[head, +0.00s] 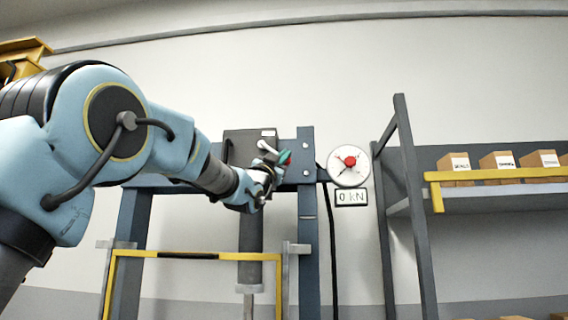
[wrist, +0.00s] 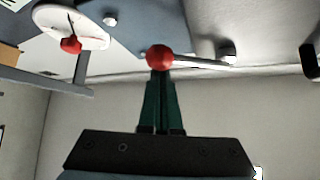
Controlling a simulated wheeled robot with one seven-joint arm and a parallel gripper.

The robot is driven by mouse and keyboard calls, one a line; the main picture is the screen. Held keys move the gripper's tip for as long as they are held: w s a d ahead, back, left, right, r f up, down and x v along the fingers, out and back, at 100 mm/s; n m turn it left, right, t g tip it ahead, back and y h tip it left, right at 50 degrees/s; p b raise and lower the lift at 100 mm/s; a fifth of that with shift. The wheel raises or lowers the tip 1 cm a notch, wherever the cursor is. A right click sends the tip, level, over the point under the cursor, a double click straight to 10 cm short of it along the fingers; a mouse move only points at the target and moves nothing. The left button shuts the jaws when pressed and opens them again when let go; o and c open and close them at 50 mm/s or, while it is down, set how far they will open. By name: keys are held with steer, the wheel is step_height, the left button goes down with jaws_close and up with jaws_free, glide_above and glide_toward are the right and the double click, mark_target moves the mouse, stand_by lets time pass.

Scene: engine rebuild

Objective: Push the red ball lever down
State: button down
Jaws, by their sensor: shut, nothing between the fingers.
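The red ball (wrist: 159,57) sits on the end of a thin metal lever rod (wrist: 200,64), right at the tips of my gripper (wrist: 160,76) in the wrist view. The green fingers are together with nothing between them. The ball looks very close to the fingertips; I cannot tell whether they touch. In the head view the ball (head: 289,155) is a small red spot at the teal fingertips of my gripper (head: 281,159), in front of the blue press frame (head: 305,185). My wrist hides part of the lever there.
A round gauge (head: 340,175) with a red centre hangs right of the press, above a "0 kN" display (head: 351,198). A yellow guard bar (head: 222,256) crosses the lower front. A shelf rack (head: 413,190) with cardboard boxes (head: 497,160) stands at the right.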

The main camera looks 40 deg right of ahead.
steer(key=w+a+f+m+g, duration=0.3)
steer(key=w+a+m+g, duration=0.1)
steer(key=m+g, duration=0.3)
steer(key=shift+w+a+f+m+y+b, duration=0.35)
steer(key=shift+w+a+m+y+b, duration=0.15)
steer(key=shift+m, duration=0.2)
steer(key=shift+a, duration=0.15)
steer(key=shift+s, duration=0.15)
